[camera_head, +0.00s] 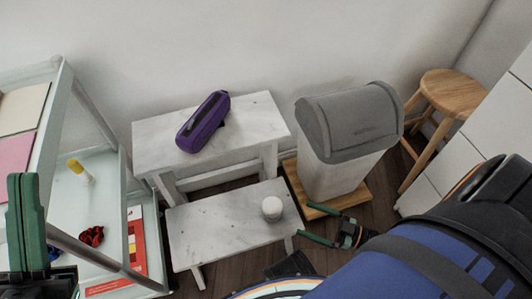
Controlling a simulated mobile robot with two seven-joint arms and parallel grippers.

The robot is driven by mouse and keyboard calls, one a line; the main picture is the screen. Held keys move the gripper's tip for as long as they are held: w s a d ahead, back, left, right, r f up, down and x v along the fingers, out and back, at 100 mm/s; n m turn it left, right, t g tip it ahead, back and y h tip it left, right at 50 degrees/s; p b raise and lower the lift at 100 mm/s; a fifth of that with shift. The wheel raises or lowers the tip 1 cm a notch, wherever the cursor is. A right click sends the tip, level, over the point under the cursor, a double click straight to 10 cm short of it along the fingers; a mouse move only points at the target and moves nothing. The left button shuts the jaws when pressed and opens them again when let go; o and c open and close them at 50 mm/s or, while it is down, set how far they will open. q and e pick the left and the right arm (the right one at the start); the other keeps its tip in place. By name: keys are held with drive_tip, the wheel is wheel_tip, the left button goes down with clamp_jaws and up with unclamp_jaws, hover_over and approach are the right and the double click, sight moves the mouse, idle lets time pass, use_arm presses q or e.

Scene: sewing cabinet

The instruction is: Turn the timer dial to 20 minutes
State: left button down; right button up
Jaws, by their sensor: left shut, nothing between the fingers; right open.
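A small white round object (271,209), which looks like the timer, stands on the lower step of a white step stool (205,235). Its dial markings are too small to read. My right gripper (304,221) is open, with its green fingers pointing left towards the white object. In the picture it is a little to the right of the object and apart from it, with nothing between the fingers. My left gripper (27,200) is at the far left edge, in front of the shelf cart. Its green fingers are shut and empty, pointing up in the picture.
A purple pouch (203,121) lies on the stool's upper step. A grey-lidded bin (350,120) on a wooden base stands right of the stool, with a wooden stool (449,95) behind. A pale shelf cart (100,215) on the left holds a yellow-capped bottle (75,167) and red scrunched item (91,236).

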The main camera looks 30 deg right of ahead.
sight(272, 206)
drive_tip(key=x, duration=1.2)
drive_tip(key=shift+w+a, duration=0.1)
drive_tip(key=shift+w, duration=0.1)
drive_tip(key=c, duration=1.3)
drive_tip(key=shift+o, duration=0.2)
drive_tip(key=shift+s+r+m+t+h, duration=0.1)
drive_tip(key=shift+m+t+h, duration=0.45)
drive_tip(key=shift+h, duration=0.25)
drive_tip(key=m+t+h+p, duration=0.1)
drive_tip(key=m+h, duration=0.1)
drive_tip(key=shift+h, duration=0.4)
drive_tip(key=shift+m+t+h, duration=0.35)
drive_tip(key=shift+m+h, duration=0.1)
drive_tip(key=shift+h, duration=0.15)
drive_tip(key=o, duration=1.3)
drive_tip(key=shift+c, duration=0.2)
